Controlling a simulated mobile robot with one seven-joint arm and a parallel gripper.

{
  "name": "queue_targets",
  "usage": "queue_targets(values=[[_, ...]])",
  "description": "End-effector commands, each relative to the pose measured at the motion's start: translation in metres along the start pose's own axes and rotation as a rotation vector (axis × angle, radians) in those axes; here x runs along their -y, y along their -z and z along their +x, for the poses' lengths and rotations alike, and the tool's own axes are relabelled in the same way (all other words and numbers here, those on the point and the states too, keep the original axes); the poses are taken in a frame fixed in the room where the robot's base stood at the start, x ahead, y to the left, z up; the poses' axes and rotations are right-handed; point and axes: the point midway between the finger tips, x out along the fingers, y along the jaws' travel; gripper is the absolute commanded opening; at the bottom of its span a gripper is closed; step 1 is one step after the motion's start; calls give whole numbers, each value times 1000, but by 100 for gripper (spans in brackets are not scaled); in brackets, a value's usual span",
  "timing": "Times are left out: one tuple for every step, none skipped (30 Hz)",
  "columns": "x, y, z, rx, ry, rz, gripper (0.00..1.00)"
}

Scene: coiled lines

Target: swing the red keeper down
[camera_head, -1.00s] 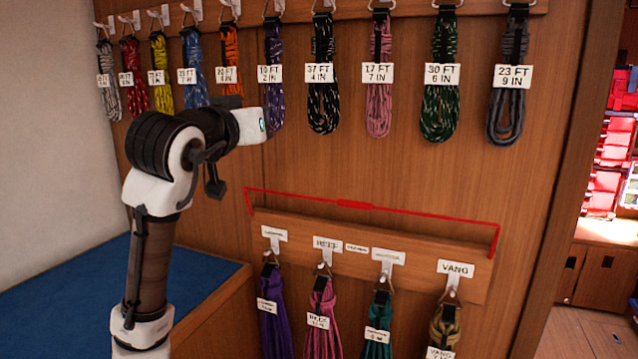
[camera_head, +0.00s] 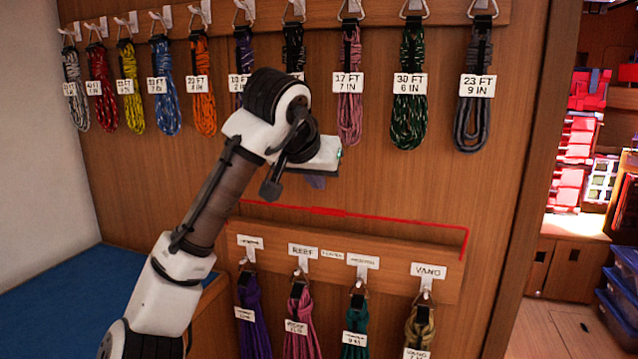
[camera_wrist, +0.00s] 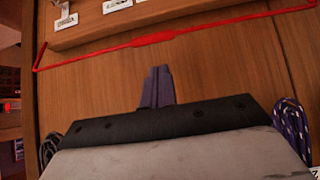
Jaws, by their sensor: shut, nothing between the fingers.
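The red keeper (camera_head: 330,211) is a long thin bar with a thicker middle and bent ends. It stands raised just above the lower wooden rail (camera_head: 395,262), with its ends coming down to the rail. In the wrist view the keeper (camera_wrist: 155,38) crosses the top of the picture, ahead of my fingertips. My gripper (camera_head: 316,182) is in front of the wall panel, a little above the keeper's middle. In the wrist view my gripper's fingers (camera_wrist: 157,86) are together and empty, with a visible gap to the keeper.
Labelled coils, including a purple one (camera_head: 252,318) and a tan one (camera_head: 420,327), hang from hooks on the lower rail. An upper rail (camera_head: 323,12) holds a row of more coils, some behind my arm. The panel between the rows is bare.

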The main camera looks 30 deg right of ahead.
Motion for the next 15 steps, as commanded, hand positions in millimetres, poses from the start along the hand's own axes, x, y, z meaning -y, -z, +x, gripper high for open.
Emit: queue_targets(values=[[1,0,8,3,-1,-1,0],[0,0,14,3,0,-1,0],[1,0,21,2,0,-2,0],[1,0,27,3,0,-2,0],[1,0,33,2,0,-2,0],[1,0,40,3,0,-2,0],[0,0,45,2,-1,-2,0],[0,0,50,2,-1,-2,0],[0,0,57,1,-1,-2,0],[0,0,61,1,-1,-2,0],[1,0,65,2,0,-2,0],[1,1,70,1,0,-2,0],[1,1,73,0,0,-2,0],[0,0,76,0,0,-2,0],[0,0,78,0,0,-1,0]])
